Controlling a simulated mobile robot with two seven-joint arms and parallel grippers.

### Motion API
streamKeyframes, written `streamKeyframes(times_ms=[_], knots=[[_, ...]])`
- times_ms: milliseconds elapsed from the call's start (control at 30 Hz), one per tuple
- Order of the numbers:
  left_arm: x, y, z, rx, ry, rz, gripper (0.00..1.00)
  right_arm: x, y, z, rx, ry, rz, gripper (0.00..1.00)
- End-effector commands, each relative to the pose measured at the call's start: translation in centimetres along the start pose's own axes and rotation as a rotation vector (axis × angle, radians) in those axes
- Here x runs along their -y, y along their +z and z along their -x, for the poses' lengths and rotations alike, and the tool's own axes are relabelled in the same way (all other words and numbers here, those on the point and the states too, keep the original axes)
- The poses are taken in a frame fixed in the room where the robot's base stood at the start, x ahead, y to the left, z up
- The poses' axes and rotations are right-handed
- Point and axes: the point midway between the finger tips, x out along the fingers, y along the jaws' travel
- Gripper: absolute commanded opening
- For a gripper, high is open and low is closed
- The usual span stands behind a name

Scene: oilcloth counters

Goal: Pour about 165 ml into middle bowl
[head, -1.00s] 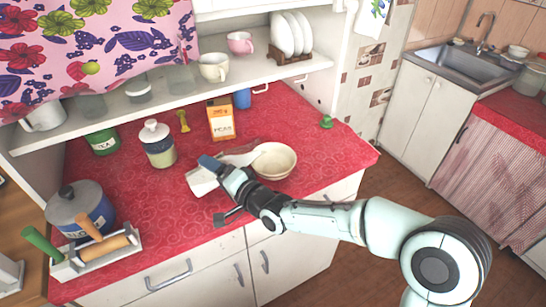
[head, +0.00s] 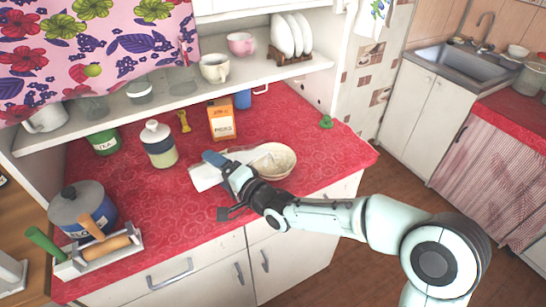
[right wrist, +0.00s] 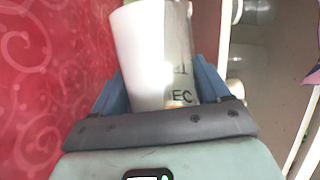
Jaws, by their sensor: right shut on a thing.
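A cream bowl (head: 283,162) stands on the red counter, near its front right part. It is the only bowl I see on this counter. My right gripper (head: 216,159) is just left of the bowl, shut on a white container (head: 204,179). The container lies tilted, with its upper part reaching right to the bowl's left rim. In the right wrist view the container (right wrist: 152,55) sits between the blue fingers (right wrist: 158,92), with dark letters partly showing. The gripper hides part of the container, and I cannot make out any stream or the bowl's fill level. My left gripper is not in view.
An orange box (head: 222,120), a lidded jar (head: 158,143) and a green tea tin (head: 104,142) stand behind. A shelf (head: 170,95) overhangs the back. The front middle counter is clear.

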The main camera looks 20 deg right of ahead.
Motion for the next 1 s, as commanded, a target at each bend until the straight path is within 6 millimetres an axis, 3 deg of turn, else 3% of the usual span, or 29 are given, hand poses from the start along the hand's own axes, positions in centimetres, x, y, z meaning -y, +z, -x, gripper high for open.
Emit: streamKeyframes(times_ms=[1000], knots=[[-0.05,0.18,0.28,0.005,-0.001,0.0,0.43,0.89,0.13,-0.07,0.0,-0.023,-0.037,0.16]])
